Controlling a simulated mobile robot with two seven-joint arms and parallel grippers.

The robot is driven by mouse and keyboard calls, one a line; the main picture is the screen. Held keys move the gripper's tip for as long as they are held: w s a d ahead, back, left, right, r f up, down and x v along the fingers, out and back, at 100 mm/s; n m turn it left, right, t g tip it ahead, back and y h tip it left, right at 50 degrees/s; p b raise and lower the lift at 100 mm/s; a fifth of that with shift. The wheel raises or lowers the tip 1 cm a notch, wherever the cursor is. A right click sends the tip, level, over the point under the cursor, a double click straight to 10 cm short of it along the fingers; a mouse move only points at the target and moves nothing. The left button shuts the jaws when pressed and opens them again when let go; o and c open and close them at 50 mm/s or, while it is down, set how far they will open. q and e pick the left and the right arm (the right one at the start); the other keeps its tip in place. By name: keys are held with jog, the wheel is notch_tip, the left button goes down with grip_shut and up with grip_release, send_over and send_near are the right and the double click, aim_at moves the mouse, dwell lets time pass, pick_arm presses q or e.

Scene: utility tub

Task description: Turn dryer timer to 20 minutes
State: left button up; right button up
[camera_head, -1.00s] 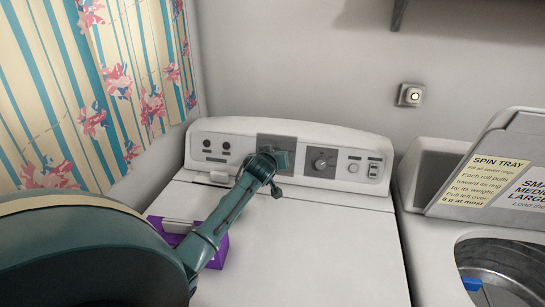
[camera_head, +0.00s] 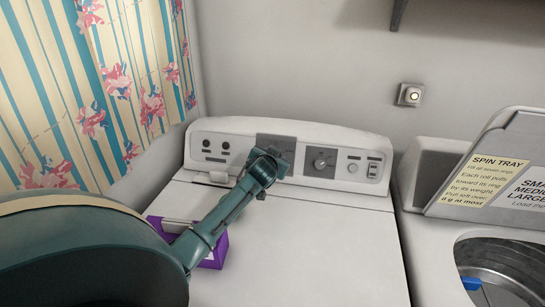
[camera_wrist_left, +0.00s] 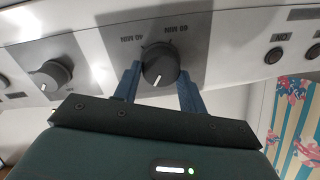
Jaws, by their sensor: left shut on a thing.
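The dryer (camera_head: 300,240) stands in the middle of the head view, with a control panel along its back. The timer knob (camera_wrist_left: 160,62) is a dark round dial on a grey plate, seen upside down in the left wrist view. The marks "40 MIN" and "60 MIN" read beside it; I see no 20 mark. Its white pointer line lies on the near, lower side of the knob in that view. My left gripper (camera_wrist_left: 161,84) is shut on the knob, one finger on each side. In the head view my left gripper (camera_head: 276,160) hides the knob.
A second dial (camera_head: 320,160) sits right of the timer, with buttons beyond. A purple box (camera_head: 216,252) lies on the dryer top under my left arm. The washer (camera_head: 440,235) with an open drum stands at right, a patterned curtain (camera_head: 95,90) at left.

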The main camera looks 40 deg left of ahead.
pick_arm(q)
jog(key=shift+d+f+m, duration=0.1)
jog(key=shift+m, duration=1.7)
jog(key=shift+f+m, duration=0.1)
jog(key=shift+m, duration=1.7)
jog(key=o, duration=1)
jog(key=b+v, duration=0.1)
jog(key=v, duration=1.2)
jog(key=shift+s+f, duration=0.15)
jog(key=shift+s, duration=0.05)
jog(key=shift+d, duration=0.1)
